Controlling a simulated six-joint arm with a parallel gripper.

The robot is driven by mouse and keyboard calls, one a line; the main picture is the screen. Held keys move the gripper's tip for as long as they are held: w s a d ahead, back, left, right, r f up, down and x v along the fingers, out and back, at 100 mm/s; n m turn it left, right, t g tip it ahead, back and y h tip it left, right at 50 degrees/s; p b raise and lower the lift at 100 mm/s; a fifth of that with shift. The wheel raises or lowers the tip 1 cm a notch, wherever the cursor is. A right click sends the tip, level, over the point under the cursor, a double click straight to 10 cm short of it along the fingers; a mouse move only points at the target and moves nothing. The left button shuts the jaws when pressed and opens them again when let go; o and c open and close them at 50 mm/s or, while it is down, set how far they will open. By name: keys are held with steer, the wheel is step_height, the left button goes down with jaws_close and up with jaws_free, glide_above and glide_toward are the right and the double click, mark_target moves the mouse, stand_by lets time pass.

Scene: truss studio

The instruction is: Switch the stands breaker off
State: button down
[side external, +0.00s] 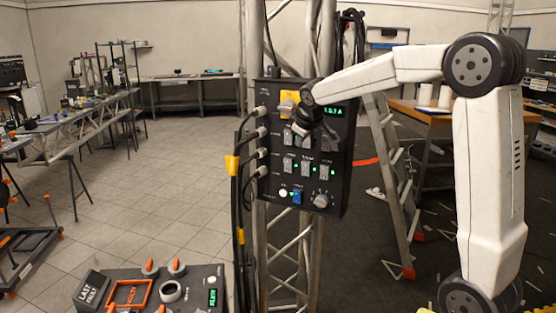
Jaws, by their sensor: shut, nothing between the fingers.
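A black distribution panel (262,190) is mounted on a vertical truss in the middle of the side external view. It carries two rows of grey breaker switches. The lower row (306,168) shows clearly, with green lights beside it. The upper row (288,138) is partly hidden by my gripper (301,130). The labels are too small to read, so I cannot tell which breaker is the stands one. My gripper is shut and empty, in front of the panel's upper row. I cannot tell whether it touches a switch.
A second control box (150,290) stands at lower left.

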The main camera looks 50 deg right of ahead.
mark_target(306, 140)
steer(key=shift+w+d+f, duration=0.1)
steer(key=shift+w+d, duration=0.15)
steer(key=shift+d, duration=0.8)
steer(key=shift+w+d, duration=0.25)
steer(key=shift+d, duration=0.8)
steer(key=shift+d, duration=0.1)
steer(key=shift+w+d, duration=0.1)
steer(key=shift+d, duration=0.1)
steer(key=shift+r, duration=0.25)
steer(key=shift+r, duration=0.65)
steer(key=shift+a, duration=0.15)
